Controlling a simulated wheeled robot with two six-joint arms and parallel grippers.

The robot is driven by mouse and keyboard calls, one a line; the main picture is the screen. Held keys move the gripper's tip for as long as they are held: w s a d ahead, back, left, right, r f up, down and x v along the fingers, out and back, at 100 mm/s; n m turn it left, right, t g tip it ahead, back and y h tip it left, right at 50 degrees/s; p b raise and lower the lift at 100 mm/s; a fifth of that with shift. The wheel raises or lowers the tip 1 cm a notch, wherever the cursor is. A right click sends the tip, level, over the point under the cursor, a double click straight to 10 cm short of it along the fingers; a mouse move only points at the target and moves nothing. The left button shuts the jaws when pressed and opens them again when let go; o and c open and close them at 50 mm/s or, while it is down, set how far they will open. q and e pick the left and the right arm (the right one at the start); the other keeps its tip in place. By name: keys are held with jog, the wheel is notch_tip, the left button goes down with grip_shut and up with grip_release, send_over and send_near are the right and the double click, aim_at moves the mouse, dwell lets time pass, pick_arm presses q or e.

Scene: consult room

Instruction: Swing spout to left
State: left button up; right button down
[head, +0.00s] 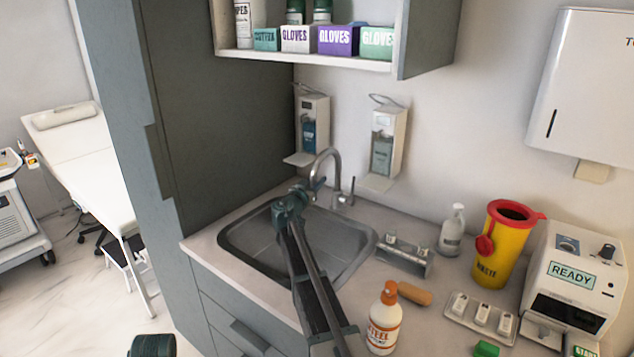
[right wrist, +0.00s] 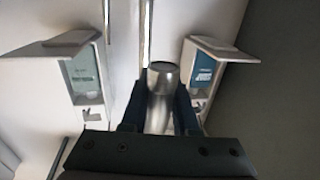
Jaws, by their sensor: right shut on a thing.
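The chrome faucet spout (head: 331,154) arches up at the back of the steel sink (head: 348,271), and its outlet end hangs to the left of its base. A lever handle (head: 346,193) stands just right of the base. My right gripper (head: 314,187) reaches across the sink and is shut on the spout near its outlet end. In the right wrist view the spout (right wrist: 160,92) sits between the two dark fingers of my right gripper (right wrist: 160,108), with its round end showing. I cannot make out my left gripper in either view.
Two wall dispensers (head: 313,123) (head: 386,140) hang behind the faucet. A tall grey cabinet (head: 220,110) closes off the left side.

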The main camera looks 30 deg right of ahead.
dwell(0.7)
jog(key=w+m+g+h, duration=0.2)
jog(key=w+g, duration=0.1)
jog(key=w, duration=0.5)
jog(key=shift+w+m+g, duration=0.3)
jog(key=shift+m+g, duration=0.1)
jog(key=shift+d, duration=0.1)
dwell(0.3)
jog(key=shift+d, duration=0.15)
dwell(1.4)
jog(key=c, duration=1.1)
grip_release()
jog(key=shift+s, duration=0.1)
jog(key=o, duration=0.4)
jog(key=shift+d, duration=0.1)
